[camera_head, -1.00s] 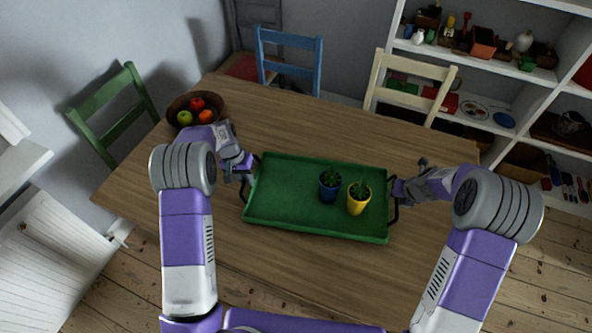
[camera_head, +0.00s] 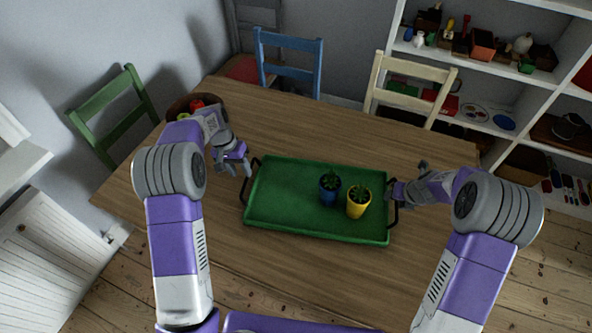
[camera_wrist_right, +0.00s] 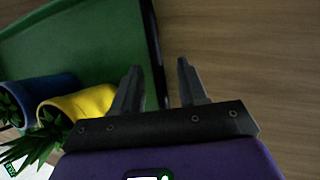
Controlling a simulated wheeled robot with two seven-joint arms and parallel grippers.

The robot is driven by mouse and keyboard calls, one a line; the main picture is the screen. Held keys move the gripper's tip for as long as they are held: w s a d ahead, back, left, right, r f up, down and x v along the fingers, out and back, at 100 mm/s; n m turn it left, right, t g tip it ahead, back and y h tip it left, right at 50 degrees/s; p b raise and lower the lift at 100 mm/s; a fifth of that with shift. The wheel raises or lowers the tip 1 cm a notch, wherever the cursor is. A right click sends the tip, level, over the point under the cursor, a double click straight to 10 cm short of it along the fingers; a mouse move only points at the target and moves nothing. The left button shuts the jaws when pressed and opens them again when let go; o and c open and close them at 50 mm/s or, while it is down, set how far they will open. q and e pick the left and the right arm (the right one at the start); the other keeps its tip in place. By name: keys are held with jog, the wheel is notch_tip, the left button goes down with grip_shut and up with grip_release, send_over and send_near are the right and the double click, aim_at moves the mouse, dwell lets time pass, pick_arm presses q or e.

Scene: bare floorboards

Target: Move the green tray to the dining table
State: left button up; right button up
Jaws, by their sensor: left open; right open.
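The green tray (camera_head: 285,205) lies on the wooden dining table (camera_head: 330,120). It carries a blue pot (camera_head: 329,190) and a yellow pot (camera_head: 358,207), each with a small plant, both upright in its right half. Dark handles stick out at its two ends. My left gripper (camera_head: 240,170) is open and apart from the tray, just beyond its left handle. My right gripper (camera_head: 396,193) is at the right handle. In the right wrist view my right gripper (camera_wrist_right: 160,85) has its fingers apart, with the tray's dark handle (camera_wrist_right: 153,50) running between them.
A bowl of fruit (camera_head: 190,104) stands at the table's far left, partly hidden by my left arm. Green (camera_head: 113,110), blue (camera_head: 289,62) and cream (camera_head: 412,85) chairs stand around the table. A white shelf (camera_head: 500,90) is at the right. The table's middle back is clear.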

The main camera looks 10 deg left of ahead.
jog(key=shift+r, duration=0.1)
pick_arm(q)
jog(key=r, duration=0.2)
jog(key=a+r, duration=0.1)
jog(key=r, duration=0.2)
jog(key=shift+r, duration=0.25)
pick_arm(e)
jog(key=v, duration=1.2)
